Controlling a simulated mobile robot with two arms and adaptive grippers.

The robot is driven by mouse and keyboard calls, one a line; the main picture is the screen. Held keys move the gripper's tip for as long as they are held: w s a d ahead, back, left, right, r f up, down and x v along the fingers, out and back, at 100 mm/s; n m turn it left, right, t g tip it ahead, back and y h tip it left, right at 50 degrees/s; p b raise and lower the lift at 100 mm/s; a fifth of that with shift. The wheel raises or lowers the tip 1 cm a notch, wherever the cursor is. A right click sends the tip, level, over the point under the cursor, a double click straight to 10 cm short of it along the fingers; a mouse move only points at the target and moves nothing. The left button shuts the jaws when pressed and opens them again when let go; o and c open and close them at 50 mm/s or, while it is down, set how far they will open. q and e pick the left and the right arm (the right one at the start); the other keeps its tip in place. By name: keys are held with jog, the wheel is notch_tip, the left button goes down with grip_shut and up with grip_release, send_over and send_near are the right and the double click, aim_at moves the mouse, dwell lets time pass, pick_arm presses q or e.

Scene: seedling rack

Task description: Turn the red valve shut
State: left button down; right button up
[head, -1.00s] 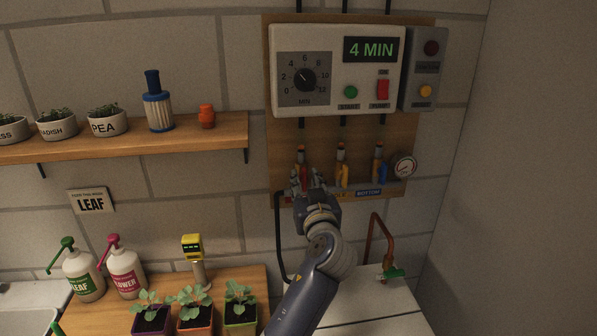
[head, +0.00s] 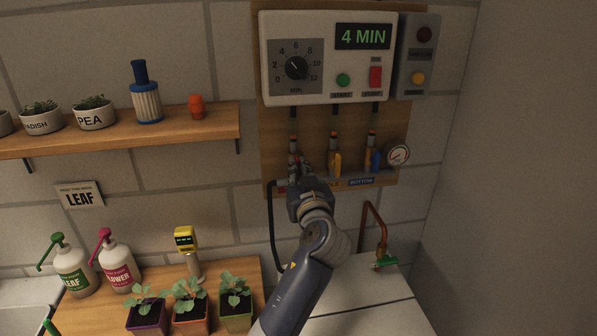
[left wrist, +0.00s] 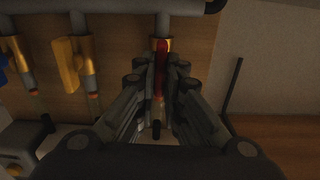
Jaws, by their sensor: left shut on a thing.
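The red valve's handle (left wrist: 159,82) shows between the fingers of my left gripper (left wrist: 158,75) in the left wrist view. The gripper is shut on it, and the handle lies along its pipe there. In the head view my left gripper (head: 306,180) is at the leftmost of three valves on the wooden board, and its fingers and hand mostly hide the red handle. The yellow valve (head: 336,164) and the blue valve (head: 374,160) stand to its right, both handles upright. My right gripper is not in view.
A white control box (head: 320,90) reading 4 MIN hangs above the valves. A round gauge (head: 397,155) is at the right of the manifold. Seedling pots (head: 190,306) stand on the lower wooden surface. A copper tap (head: 381,240) is at lower right.

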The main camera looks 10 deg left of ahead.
pick_arm(q)
jog(key=m+p, duration=0.3)
jog(key=m, duration=0.5)
jog(key=m+p, duration=0.3)
jog(key=m, duration=0.6)
jog(key=shift+w+d+f+m+p, duration=0.15)
jog(key=shift+d+m+p, duration=0.05)
jog(key=shift+m+p, duration=0.1)
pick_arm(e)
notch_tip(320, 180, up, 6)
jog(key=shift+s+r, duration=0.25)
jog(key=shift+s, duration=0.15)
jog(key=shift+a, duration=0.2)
pick_arm(q)
jog(key=c, duration=1.8)
grip_release()
jog(key=shift+o, duration=0.5)
jog(key=shift+w+a+f, duration=0.1)
jog(key=shift+f, duration=0.05)
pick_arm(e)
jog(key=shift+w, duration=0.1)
